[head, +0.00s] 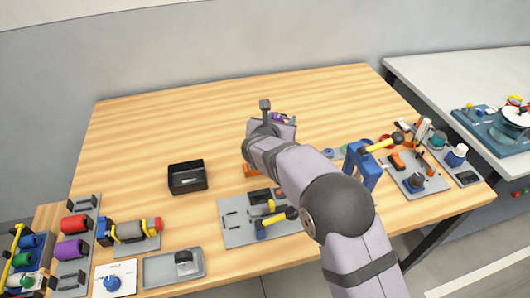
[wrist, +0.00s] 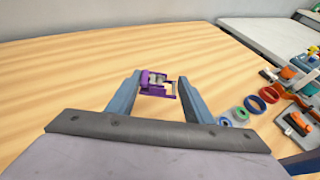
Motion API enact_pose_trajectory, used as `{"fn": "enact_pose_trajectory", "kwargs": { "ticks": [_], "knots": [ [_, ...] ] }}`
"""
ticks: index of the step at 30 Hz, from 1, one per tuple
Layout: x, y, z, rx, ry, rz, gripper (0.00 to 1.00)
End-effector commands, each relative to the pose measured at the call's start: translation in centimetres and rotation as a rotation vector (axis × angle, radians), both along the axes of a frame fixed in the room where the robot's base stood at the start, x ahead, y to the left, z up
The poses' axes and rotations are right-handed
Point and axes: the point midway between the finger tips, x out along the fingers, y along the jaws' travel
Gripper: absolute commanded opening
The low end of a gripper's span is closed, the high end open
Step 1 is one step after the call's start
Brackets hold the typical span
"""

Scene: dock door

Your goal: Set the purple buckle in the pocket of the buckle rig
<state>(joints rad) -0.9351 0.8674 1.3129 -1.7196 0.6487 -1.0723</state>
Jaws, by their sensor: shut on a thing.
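The purple buckle (wrist: 158,84) is between the two fingertips of my gripper (wrist: 157,88) in the wrist view, with a pale metal part in its middle. In the head view the buckle (head: 278,116) shows as a small purple patch at the end of my gripper (head: 284,119), over the far middle of the table. My gripper is shut on the buckle. The buckle rig is not clear to me; a grey plate with fittings (head: 234,229) stands at the front middle, partly hidden by my arm, and I cannot tell if it is the rig.
A black open box (head: 187,187) stands left of my arm. A grey tray (head: 157,270) and colored cylinders are at the front left. A blue stand (head: 361,168) with a yellow-handled tool and several rings (wrist: 254,104) are to the right. The far wooden table (head: 180,110) is clear.

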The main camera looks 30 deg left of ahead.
Motion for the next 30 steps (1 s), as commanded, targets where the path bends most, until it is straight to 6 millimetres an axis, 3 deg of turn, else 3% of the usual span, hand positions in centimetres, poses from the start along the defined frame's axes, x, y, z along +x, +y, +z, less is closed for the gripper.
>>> {"fn": "enact_pose_trajectory", "kwargs": {
  "ticks": [6,17,30],
  "knots": [
    [2.5,0.7,0.0,0.003,-0.004,0.112,0.19],
    [3.3,1.1,0.4,0.0,-0.001,0.165,0.19],
    [3.2,1.1,-5.3,0.0,0.0,0.164,0.19]
  ]
}}
